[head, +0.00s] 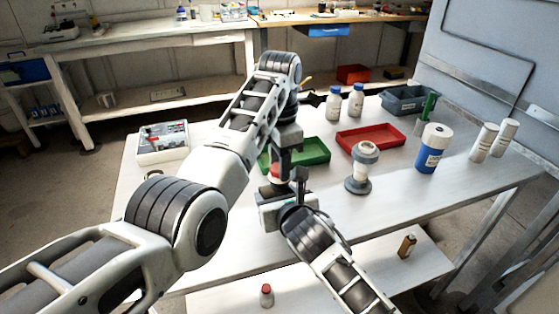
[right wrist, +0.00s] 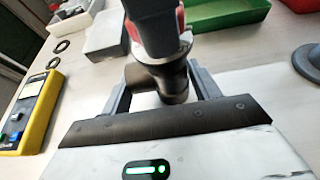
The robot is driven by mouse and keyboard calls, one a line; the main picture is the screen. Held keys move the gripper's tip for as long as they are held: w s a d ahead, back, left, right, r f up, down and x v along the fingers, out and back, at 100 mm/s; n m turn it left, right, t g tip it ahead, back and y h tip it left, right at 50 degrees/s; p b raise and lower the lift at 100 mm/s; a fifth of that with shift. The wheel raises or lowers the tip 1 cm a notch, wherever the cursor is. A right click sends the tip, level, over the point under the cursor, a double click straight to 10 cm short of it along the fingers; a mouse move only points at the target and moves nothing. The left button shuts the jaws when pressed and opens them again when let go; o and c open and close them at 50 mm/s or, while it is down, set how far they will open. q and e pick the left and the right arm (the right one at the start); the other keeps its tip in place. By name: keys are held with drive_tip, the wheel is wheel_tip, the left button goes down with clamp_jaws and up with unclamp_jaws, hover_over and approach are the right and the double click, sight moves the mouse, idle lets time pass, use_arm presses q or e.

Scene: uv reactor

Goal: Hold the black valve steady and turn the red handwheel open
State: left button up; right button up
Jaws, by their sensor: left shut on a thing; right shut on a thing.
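The red handwheel (head: 275,171) shows as a small red patch under my left gripper (head: 278,160), which points down over the table and is shut on it. In the right wrist view the handwheel (right wrist: 181,20) sits on top of the black valve, mostly hidden behind the dark left gripper (right wrist: 150,22). The black valve (right wrist: 172,80) stands between the two fingers of my right gripper (right wrist: 163,92), which is shut on its body. In the head view my right gripper (head: 275,203) is just below the left one, and the valve is largely hidden there.
A green tray (head: 313,152), a red tray (head: 395,138) and a white fitting on a grey base (head: 358,185) are close by on the right. A yellow meter (right wrist: 40,105) and black rings (right wrist: 60,48) lie left of the valve. The table's front right is clear.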

use_arm(q)
drive_tip(key=n, duration=0.6)
drive_tip(key=shift+r, duration=0.15)
drive_tip(key=shift+n, duration=0.4)
drive_tip(key=o, duration=1)
wheel_tip(320, 180, up, 12)
